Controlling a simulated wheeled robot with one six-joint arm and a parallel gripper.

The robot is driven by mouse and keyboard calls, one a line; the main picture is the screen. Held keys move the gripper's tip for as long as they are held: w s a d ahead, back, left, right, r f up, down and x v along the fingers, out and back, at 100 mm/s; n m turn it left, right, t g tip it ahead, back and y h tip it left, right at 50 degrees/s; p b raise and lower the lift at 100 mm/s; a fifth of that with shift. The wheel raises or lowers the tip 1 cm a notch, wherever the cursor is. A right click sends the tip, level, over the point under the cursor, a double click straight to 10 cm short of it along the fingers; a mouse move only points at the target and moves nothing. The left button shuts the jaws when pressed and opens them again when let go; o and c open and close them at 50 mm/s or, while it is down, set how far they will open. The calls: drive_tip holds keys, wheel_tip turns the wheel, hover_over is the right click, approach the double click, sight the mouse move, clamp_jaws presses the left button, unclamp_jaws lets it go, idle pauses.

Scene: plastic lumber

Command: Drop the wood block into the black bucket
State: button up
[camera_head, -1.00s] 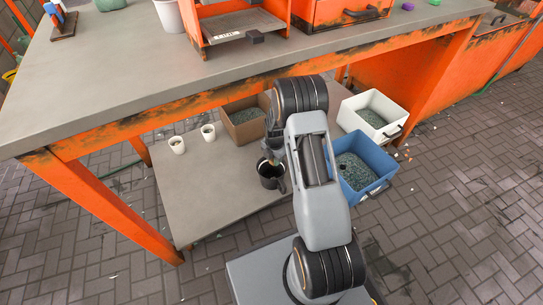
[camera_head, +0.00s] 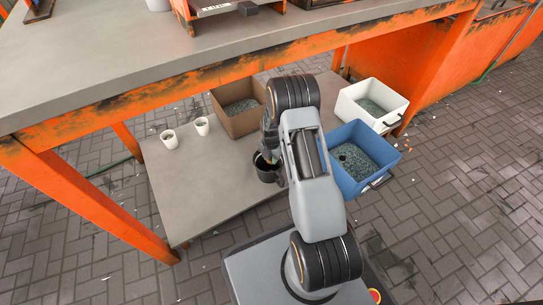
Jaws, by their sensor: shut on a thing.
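The black bucket (camera_head: 267,176) stands upright on the grey lower shelf, just left of my arm in the head view. My gripper (camera_head: 267,157) points down at the bucket's mouth and is shut on the wood block. The block is too small and too covered by the gripper and bucket rim to make out clearly. I cannot tell how far the fingertips reach inside the rim. My arm hides part of the bucket's right side.
A brown box (camera_head: 239,122) stands behind the bucket. A blue bin (camera_head: 362,185) and a white bin (camera_head: 391,125) are to the right, both holding granules. Two white cups (camera_head: 170,139) are on the left. The orange-edged tabletop (camera_head: 130,60) overhangs the shelf. The shelf's front left is bare.

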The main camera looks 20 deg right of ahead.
drive_tip(key=shift+f, duration=0.35)
drive_tip(key=o, duration=1)
wheel_tip(320, 180, up, 3)
drive_tip(key=shift+w+r+p, duration=0.1)
drive_tip(key=shift+p, duration=0.65)
drive_tip(key=s+r+p, duration=0.2)
drive_tip(key=s+r, duration=0.1)
drive_tip(key=s, duration=0.1)
drive_tip(key=s+a+r+p, duration=0.1)
drive_tip(key=s+r+p, duration=0.2)
drive_tip(key=s, duration=0.2)
drive_tip(key=s+a+r+p, duration=0.1)
drive_tip(key=s+r+p, duration=0.1)
drive_tip(key=s+r, duration=0.2)
drive_tip(key=shift+s+a, duration=0.25)
drive_tip(key=shift+s, duration=0.2)
